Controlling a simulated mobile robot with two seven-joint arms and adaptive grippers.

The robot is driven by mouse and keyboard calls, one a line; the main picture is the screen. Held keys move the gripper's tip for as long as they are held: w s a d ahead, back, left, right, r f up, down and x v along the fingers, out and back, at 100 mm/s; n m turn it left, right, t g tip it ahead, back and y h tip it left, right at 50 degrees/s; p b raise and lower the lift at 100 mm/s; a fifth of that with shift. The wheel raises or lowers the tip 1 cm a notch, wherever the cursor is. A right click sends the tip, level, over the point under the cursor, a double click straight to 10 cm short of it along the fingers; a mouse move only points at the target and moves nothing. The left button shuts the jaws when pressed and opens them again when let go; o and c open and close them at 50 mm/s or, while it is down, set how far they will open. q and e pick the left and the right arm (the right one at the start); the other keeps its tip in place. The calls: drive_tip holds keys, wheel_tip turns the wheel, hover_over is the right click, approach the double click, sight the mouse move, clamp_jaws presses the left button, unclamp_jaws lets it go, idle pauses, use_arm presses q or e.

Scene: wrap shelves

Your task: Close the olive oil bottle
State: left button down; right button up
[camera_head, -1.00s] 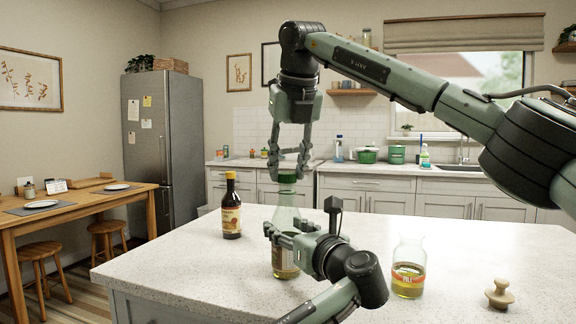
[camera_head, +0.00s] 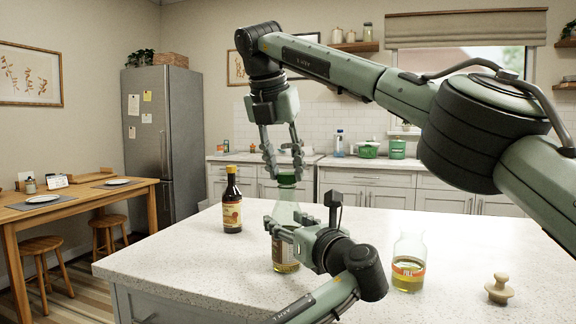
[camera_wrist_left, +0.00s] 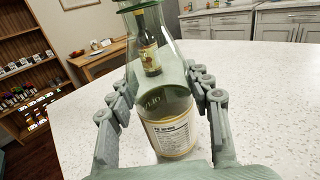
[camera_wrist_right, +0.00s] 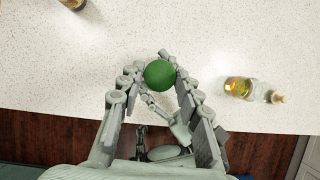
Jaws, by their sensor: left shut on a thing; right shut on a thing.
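The olive oil bottle (camera_head: 286,211) is clear greenish glass with a label low on its body and stands upright on the island counter. My left gripper (camera_head: 290,222) is shut around its body from the front right. A green cap (camera_head: 287,178) is at the bottle's mouth. My right gripper (camera_head: 284,163) points down from above, its fingers shut on the cap. In the right wrist view the round cap (camera_wrist_right: 159,74) sits between the fingertips and hides the mouth.
A dark sauce bottle (camera_head: 232,205) stands left of the olive oil bottle. A glass bottle with amber liquid (camera_head: 408,264) and a wooden stopper (camera_head: 499,288) stand to the right. The white counter (camera_head: 170,255) is clear in front. My right arm crosses above the counter.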

use_arm(q)
drive_tip(key=shift+d, duration=0.1)
use_arm(e)
drive_tip(key=shift+m+g+h, duration=0.3)
drive_tip(key=shift+m+h, duration=0.1)
drive_tip(key=shift+m, duration=0.8)
drive_tip(key=o, duration=0.7)
drive_tip(key=shift+o, duration=0.3)
drive_tip(key=o, duration=0.5)
drive_tip(key=shift+o, duration=0.2)
